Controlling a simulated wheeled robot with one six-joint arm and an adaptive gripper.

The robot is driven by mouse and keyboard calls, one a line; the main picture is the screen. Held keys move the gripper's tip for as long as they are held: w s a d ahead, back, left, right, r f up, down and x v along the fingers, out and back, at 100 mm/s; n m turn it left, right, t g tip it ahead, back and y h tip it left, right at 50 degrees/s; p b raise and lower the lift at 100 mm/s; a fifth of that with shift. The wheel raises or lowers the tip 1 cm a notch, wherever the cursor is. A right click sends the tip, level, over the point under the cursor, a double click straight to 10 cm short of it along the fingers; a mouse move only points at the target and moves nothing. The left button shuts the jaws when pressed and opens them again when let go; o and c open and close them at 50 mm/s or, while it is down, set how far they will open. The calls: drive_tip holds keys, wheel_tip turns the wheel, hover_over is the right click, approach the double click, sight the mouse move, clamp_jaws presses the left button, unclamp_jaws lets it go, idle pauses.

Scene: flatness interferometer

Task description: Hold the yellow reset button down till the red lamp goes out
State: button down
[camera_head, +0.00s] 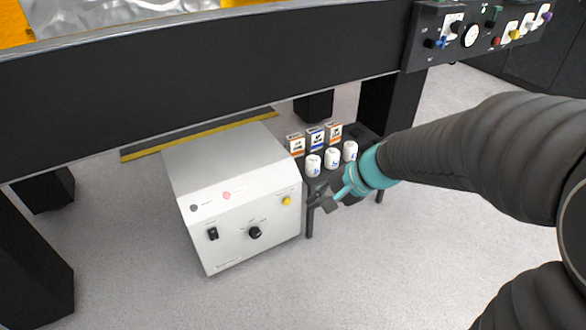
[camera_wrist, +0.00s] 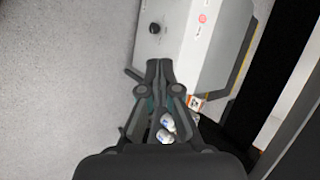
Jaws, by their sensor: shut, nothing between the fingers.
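The yellow reset button (camera_head: 286,201) is on the right side of the white box's front panel in the head view. The red lamp (camera_head: 227,195) is on the upper part of the same box and shows red; it also shows in the wrist view (camera_wrist: 203,18). My gripper (camera_head: 318,204) is just right of the button in the head view, apart from it in the picture. In the wrist view my gripper (camera_wrist: 158,66) is shut and empty, its tips overlapping the box's panel. The button is not visible there, likely hidden by the fingers.
The white box (camera_head: 215,160) stands on the floor below a dark table beam (camera_head: 200,100). Its panel carries a black knob (camera_head: 255,232) and a black switch (camera_head: 212,233). White bottles (camera_head: 332,158) and small cartons (camera_head: 316,138) stand on a low dark stand close behind my gripper.

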sight(287, 201)
drive_tip(key=w+f+m+t, duration=0.1)
drive_tip(key=w+f+m, duration=0.4)
drive_tip(key=f, duration=0.5)
drive_tip(key=w+a+f+m+t, duration=0.1)
drive_tip(key=w+f+m, duration=0.4)
drive_tip(key=f, duration=0.5)
drive_tip(key=w+f+m, duration=0.4)
drive_tip(key=w+f, duration=0.2)
drive_tip(key=f, duration=0.4)
drive_tip(key=shift+w+a+f+m+t+b, duration=0.25)
drive_tip(key=shift+a+m+t+b, duration=0.1)
drive_tip(key=shift+m+t, duration=0.05)
drive_tip(key=w+a+p, duration=0.2)
drive_tip(key=w+a, duration=0.3)
drive_tip(key=w, duration=0.2)
drive_tip(key=shift+w+p, duration=0.15)
drive_tip(key=shift+p, duration=0.25)
drive_tip(key=shift+w, duration=0.1)
